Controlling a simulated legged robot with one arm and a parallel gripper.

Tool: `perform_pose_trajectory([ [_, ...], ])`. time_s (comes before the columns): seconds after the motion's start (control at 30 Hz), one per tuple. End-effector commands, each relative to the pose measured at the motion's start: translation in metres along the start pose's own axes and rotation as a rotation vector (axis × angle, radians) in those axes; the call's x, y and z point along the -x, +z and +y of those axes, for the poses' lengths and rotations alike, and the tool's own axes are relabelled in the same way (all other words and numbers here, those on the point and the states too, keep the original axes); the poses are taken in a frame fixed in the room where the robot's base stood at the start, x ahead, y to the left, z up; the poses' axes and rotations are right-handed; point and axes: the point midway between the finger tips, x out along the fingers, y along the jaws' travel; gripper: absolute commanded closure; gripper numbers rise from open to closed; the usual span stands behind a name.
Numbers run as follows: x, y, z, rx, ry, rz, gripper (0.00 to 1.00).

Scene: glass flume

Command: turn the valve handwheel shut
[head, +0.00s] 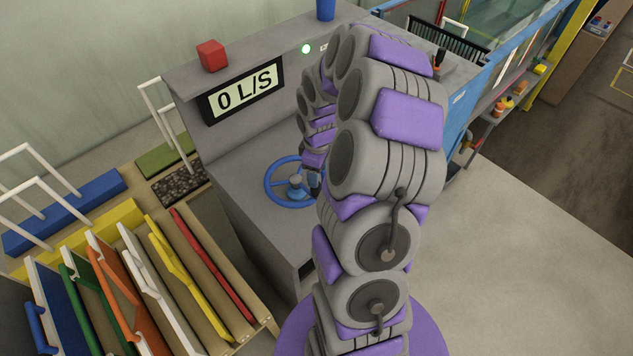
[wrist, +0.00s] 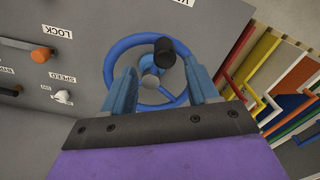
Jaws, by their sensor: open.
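The blue valve handwheel (head: 268,184) sits on the grey console, partly hidden by my arm in the head view. In the wrist view the handwheel (wrist: 121,49) faces me, with a grey hub and a dark round handle knob (wrist: 164,51) on its rim. My gripper (wrist: 162,75) is open, its two blue fingers apart in front of the wheel. The knob shows between the fingertips; I cannot tell whether either finger touches it. In the head view my gripper (head: 314,181) is at the wheel's right side, mostly hidden. The display (head: 243,92) reads 0 L/S.
A green lamp (head: 306,49) glows on the console and a red block (head: 211,55) sits on top. In the wrist view an orange LOCK lever (wrist: 41,54) and a white SPEED knob (wrist: 62,97) are left of the wheel. A rack of coloured panels (head: 110,285) stands left.

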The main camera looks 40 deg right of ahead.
Motion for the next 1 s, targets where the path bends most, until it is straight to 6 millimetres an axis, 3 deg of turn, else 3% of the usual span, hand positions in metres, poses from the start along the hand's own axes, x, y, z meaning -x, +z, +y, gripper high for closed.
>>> perform_pose_trajectory([
  [0.2,0.048,0.0,0.001,0.002,0.0,0.0,0.41],
  [0.4,0.075,0.0,0.002,0.0,-0.002,-0.002,0.41],
  [0.6,0.085,0.0,0.002,0.0,-0.003,-0.001,0.41],
  [1.0,0.085,0.0,0.001,0.0,-0.004,-0.002,0.41],
])
